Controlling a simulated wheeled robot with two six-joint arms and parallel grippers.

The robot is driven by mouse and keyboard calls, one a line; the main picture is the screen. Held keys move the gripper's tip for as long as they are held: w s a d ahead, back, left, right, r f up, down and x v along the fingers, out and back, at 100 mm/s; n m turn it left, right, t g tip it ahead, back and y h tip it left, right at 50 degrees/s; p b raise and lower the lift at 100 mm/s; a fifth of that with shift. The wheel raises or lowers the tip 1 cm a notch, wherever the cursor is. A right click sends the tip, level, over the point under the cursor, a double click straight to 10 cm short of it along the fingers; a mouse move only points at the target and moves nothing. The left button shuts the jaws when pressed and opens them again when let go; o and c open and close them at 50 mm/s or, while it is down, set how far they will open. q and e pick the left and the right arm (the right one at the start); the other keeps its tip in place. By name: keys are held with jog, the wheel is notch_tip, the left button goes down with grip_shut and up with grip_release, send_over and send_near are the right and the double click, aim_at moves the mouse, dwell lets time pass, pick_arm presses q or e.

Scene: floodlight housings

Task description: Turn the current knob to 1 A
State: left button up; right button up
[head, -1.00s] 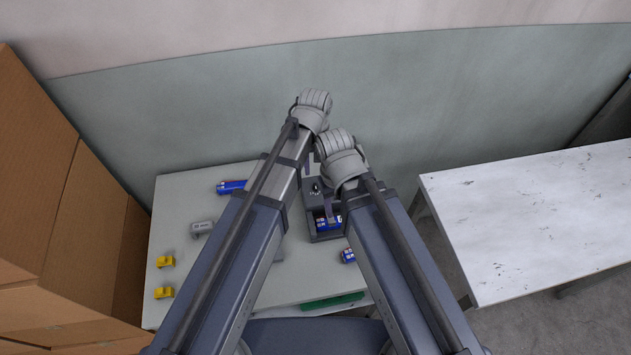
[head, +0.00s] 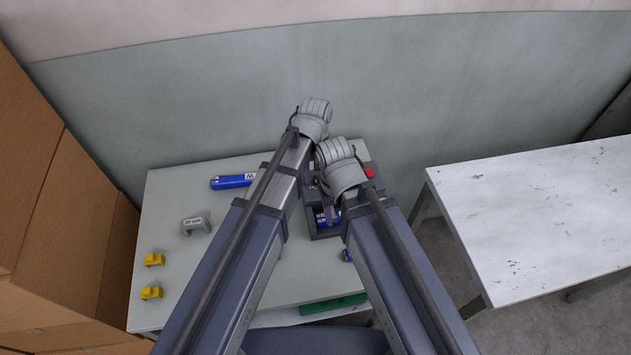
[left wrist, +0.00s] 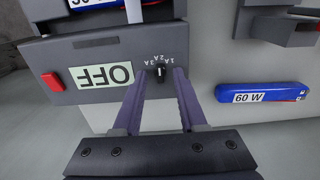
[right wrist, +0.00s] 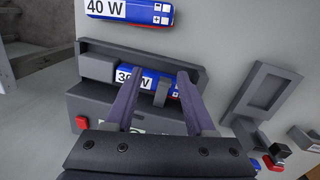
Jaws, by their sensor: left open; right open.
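The current knob (left wrist: 160,71) is a small black dial with a white mark, on the grey floodlight housing (left wrist: 45,52). Small 1 A, 2 A and 3 A labels appear upside down beside it; which one the mark points at is too small to tell. My left gripper (left wrist: 161,78) is open, its fingertips on either side of the knob; contact cannot be told. My right gripper (right wrist: 157,80) is open over the housing, near a blue 30 W block (right wrist: 150,78) and a grey upright clip (right wrist: 162,92). In the head view my arms hide most of the housing (head: 325,235).
The housing has a red switch (left wrist: 52,82) and an OFF plate (left wrist: 103,75). A blue 60 W block (left wrist: 262,96) and a blue 40 W block (right wrist: 130,12) lie nearby. Yellow pieces (head: 152,260) lie at the table's left. Cardboard boxes (head: 60,190) stand at the left.

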pick_arm(q)
jog(key=shift+f, duration=0.2)
grip_shut()
dwell(0.6)
